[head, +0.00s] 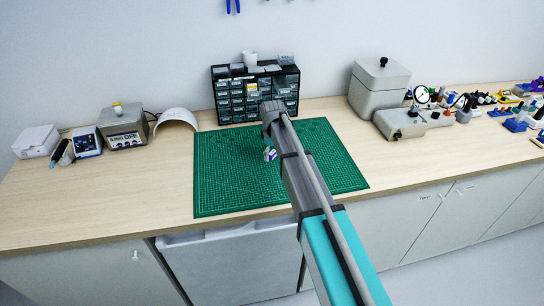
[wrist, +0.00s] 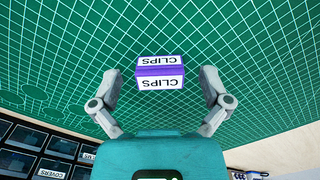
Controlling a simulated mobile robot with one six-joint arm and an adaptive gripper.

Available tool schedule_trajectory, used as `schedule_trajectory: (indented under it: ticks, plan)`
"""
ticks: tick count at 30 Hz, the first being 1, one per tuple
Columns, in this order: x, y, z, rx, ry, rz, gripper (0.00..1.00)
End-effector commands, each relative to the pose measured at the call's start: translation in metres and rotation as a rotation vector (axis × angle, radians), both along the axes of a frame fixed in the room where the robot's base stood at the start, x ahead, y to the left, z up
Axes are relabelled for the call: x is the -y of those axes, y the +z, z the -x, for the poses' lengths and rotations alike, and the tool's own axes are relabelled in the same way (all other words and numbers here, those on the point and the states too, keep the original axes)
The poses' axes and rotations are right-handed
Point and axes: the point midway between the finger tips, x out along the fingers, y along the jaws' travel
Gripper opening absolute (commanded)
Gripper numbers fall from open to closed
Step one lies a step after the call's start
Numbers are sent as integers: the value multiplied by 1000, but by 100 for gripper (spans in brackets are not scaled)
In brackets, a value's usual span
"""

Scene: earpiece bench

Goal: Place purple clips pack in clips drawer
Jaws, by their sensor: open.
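The purple clips pack (wrist: 160,72), a small box with white faces lettered CLIPS, shows in the wrist view between the fingers of my gripper (wrist: 160,78). The fingers are open, with a visible gap on each side of the pack. In the head view the pack (head: 270,155) is at the green cutting mat, beside my arm, which hides most of the gripper. The black drawer cabinet (head: 222,104) stands behind the mat. In the wrist view a drawer label reading CLIPS (wrist: 87,157) is partly visible at lower left, near one reading COVERS (wrist: 52,173).
The green mat (head: 225,185) is otherwise clear. A grey lidded box (head: 378,88) and grey fixtures (head: 405,122) stand to the right. A box-shaped device (head: 122,128) and a white curved cover (head: 176,119) stand left. Small items sit on the cabinet top.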

Motion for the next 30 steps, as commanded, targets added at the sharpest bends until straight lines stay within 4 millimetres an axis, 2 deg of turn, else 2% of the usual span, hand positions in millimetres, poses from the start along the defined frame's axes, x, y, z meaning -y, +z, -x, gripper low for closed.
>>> schedule_trajectory:
  ticks: [9,19,22,23,30]
  plan:
    - [0,0,0,0,0,0,95]
    - [0,0,0,0,0,0,34]
    - [0,0,0,0,1,0,31]
    - [0,0,0,0,1,0,26]
    - [-1,0,0,0,1,0,26]
